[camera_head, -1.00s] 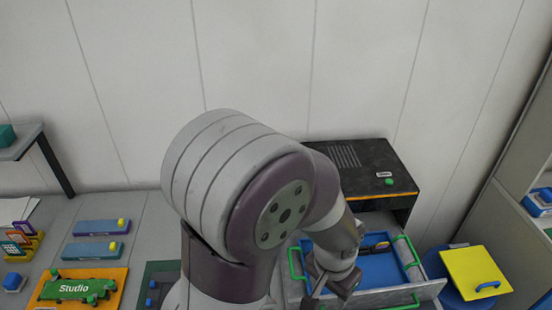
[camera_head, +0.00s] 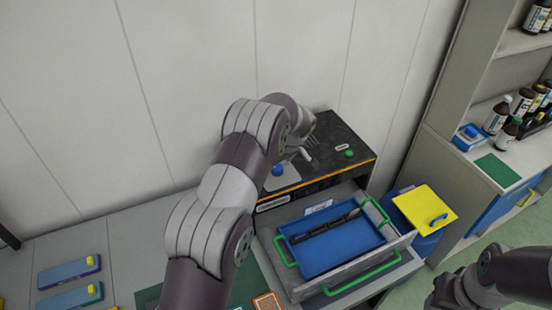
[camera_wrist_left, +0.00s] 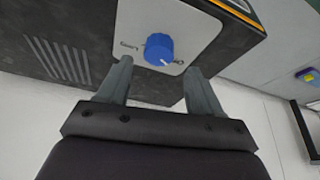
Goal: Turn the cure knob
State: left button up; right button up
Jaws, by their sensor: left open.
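The blue cure knob (camera_head: 278,169) sits on a pale panel on the black curing box (camera_head: 345,135). In the left wrist view the knob (camera_wrist_left: 160,50) has a white mark and lettering on both sides, one side reading "Long". My left gripper (camera_head: 303,148) is at the box, close to the knob. In the wrist view its open fingers (camera_wrist_left: 159,68) stand on either side of the knob, with gaps visible; it does not look gripped. My right arm shows at the lower right, with its gripper end (camera_head: 450,292) partly cut off and dark.
Below the box an open drawer (camera_head: 405,243) holds a blue tray (camera_head: 350,255) with green handles and a dark, pen-like item. A blue bin with a yellow lid (camera_head: 424,207) stands to its right. Shelves with bottles (camera_head: 500,115) are at far right.

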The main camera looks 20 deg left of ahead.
pick_arm(q)
jog(key=shift+w+a+f+p, duration=0.1)
jog(key=shift+w+f+p, duration=0.1)
jog(key=shift+f, duration=0.35)
jog(key=shift+w+a+f+p, duration=0.1)
jog(key=shift+w+f+p, duration=0.1)
jog(key=shift+f, duration=0.35)
jog(key=shift+d+f, duration=0.1)
jog(key=shift+f, duration=0.2)
jog(key=shift+s+a+f, duration=0.1)
jog(key=shift+a+f, duration=0.2)
jog(key=shift+a, duration=0.05)
jog(key=c, duration=1.1)
jog(key=shift+o, duration=0.2)
pick_arm(e)
jog(key=shift+d+r, duration=0.25)
jog(key=shift+r, duration=0.55)
jog(key=shift+f, duration=0.1)
